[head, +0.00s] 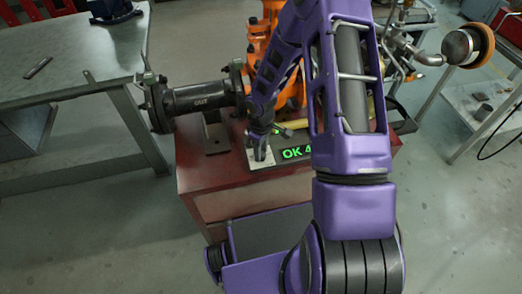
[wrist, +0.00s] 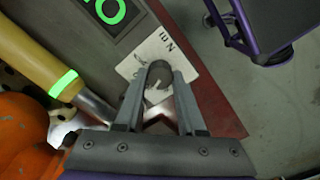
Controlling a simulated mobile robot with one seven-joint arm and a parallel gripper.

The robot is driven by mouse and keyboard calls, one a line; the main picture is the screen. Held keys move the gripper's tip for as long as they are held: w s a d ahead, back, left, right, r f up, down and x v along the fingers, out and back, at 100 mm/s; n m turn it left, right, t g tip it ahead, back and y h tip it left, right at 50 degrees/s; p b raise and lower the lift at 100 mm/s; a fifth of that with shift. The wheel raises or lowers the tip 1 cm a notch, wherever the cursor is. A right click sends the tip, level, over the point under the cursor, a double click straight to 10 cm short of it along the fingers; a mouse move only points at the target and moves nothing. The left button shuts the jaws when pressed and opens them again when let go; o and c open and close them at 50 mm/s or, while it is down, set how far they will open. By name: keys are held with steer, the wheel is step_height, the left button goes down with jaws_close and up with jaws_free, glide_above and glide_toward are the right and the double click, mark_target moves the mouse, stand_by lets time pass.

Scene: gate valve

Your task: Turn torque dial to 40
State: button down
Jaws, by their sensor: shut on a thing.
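The torque dial (wrist: 159,71) is a dark grey round knob on a white plate (wrist: 181,50) with black markings. My gripper (wrist: 162,84) is shut on the dial, one finger on each side. In the head view my gripper (head: 262,143) reaches down to the white plate (head: 258,160) on the red cabinet and hides most of the dial. A green "0" shows on the display in the wrist view (wrist: 108,9). I cannot read the dial's pointer.
A dark flanged pipe (head: 203,97) stands on the cabinet (head: 232,177) to the left. In the wrist view a yellow handle with a green ring (wrist: 32,60) and an orange part (wrist: 22,135) lie close on the left. A metal table (head: 70,50) stands at the left.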

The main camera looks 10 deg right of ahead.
stand_by(0.3)
steer(key=c, duration=0.5)
jaws_free()
steer(key=shift+r, duration=0.15)
step_height(320, 180, up, 17)
steer(key=p, duration=0.1)
steer(key=shift+r, duration=0.15)
